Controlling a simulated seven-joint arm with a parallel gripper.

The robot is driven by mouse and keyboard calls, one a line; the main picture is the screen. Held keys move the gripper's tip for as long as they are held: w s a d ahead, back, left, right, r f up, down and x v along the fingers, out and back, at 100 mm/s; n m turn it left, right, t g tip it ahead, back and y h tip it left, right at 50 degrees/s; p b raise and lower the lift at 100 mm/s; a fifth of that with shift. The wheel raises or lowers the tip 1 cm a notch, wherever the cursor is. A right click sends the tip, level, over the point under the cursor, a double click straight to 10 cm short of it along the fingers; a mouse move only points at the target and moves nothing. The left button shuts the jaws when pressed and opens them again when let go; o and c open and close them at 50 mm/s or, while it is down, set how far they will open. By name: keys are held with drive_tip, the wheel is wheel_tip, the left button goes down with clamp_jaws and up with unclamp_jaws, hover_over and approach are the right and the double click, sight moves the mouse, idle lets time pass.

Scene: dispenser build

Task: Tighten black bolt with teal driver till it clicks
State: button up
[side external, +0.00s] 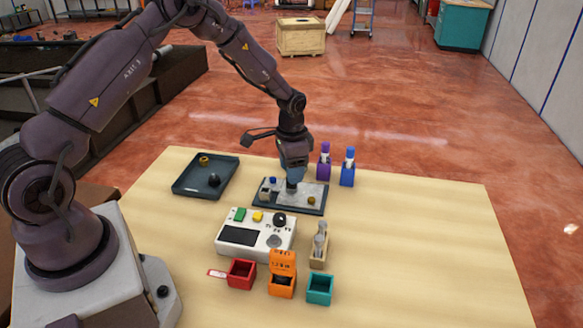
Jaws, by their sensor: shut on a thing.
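My gripper (293,168) points down over the grey plate in a dark frame (300,206), near the middle of the table. It is shut on a blue-grey tool, apparently the teal driver; the jaws hide much of it. The tool's lower end reaches down to the plate, and I cannot tell whether it touches a bolt. A blue bolt (273,180) and a brass bolt (311,200) show on the plate. I cannot make out a black bolt there; the tool may hide it.
Purple (325,162) and blue (347,167) drivers stand right of my gripper. A dark tray (187,191) with small parts lies left. A white control box (227,250), a wooden holder (318,263), and red (241,280), orange (281,291) and teal (319,296) boxes stand in front. The table's right is clear.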

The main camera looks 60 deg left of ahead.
drive_tip(key=shift+r, duration=0.15)
drive_tip(key=shift+r, duration=2.1)
